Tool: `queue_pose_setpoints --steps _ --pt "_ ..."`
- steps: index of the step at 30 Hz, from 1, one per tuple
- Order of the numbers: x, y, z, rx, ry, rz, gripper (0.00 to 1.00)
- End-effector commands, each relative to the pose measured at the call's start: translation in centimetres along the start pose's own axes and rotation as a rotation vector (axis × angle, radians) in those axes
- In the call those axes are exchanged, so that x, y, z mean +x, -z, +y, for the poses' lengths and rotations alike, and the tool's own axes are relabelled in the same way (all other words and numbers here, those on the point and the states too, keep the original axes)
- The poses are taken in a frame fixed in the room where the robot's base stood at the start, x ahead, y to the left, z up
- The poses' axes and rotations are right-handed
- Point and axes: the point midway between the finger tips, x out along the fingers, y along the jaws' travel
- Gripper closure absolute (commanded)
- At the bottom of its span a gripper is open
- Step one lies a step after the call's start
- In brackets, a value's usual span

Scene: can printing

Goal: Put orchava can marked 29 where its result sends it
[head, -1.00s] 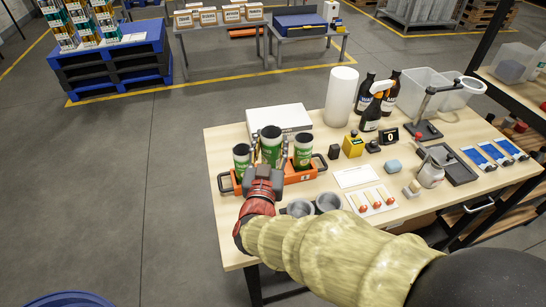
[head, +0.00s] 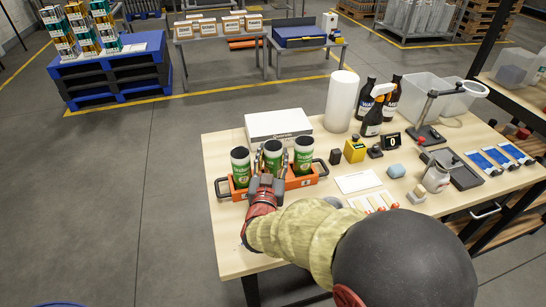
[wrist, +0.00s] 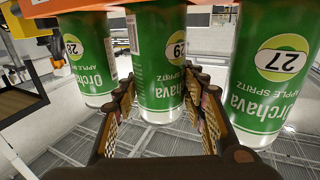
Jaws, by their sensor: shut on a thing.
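The green orchava can marked 29 (wrist: 158,65) is the middle one of three in the wrist view. It also shows in the head view (head: 273,155), in the middle of the orange carrier (head: 300,184). My gripper (head: 271,172) is shut on this can, with one finger on each side; the fingers also show in the wrist view (wrist: 160,92). In the wrist view, can 28 (wrist: 88,65) is on its left and can 27 (wrist: 272,70) on its right. The carrier hides the can ends at the top of that view.
A white box (head: 279,124) lies behind the carrier. A white roll (head: 341,100), bottles (head: 372,118), a yellow device (head: 354,150) and a small display (head: 391,140) stand to the right. A blue pallet stack (head: 110,78) with cans and tables with boxes (head: 230,24) are farther back.

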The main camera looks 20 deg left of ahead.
Motion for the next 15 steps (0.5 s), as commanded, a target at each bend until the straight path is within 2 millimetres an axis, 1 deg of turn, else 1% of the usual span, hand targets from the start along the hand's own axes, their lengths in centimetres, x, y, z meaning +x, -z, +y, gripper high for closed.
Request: queue_pose_setpoints --steps 3,8,9,15 --pt "-0.01 0.1 -0.01 0.0 0.0 0.0 0.7" --pt "-0.02 -0.38 0.0 0.0 0.0 0.0 0.7" --pt "-0.02 -0.27 0.0 0.0 0.0 0.0 0.56" --pt "-0.02 -0.23 0.0 0.0 0.0 0.0 0.45"
